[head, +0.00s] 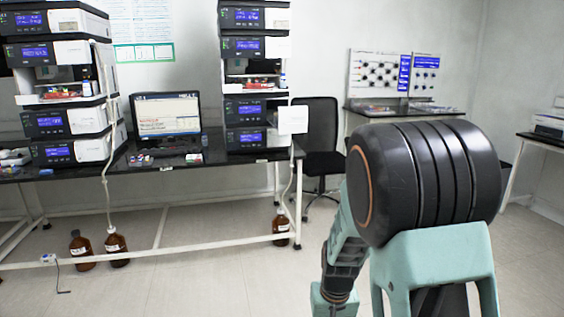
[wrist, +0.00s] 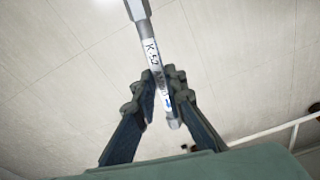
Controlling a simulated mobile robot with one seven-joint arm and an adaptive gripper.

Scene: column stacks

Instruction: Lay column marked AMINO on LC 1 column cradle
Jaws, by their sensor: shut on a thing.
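My gripper (wrist: 163,82) shows in the wrist view, shut on a slim metal column (wrist: 149,45). The column has a white label reading "K-52" and more lettering partly hidden by the fingers; I cannot read AMINO for sure. Its hex end fitting is at the top of the picture, and its other end sticks out below the fingertips. In the head view two instrument stacks stand on the black bench, a left stack (head: 70,124) and a right stack (head: 245,105). I cannot make out the LC 1 cradle or tell which stack is LC 1.
Brown bottles (head: 117,249) stand on the floor beneath. A black chair (head: 320,135) is right of the bench. My arm covers the right foreground; the floor ahead is clear.

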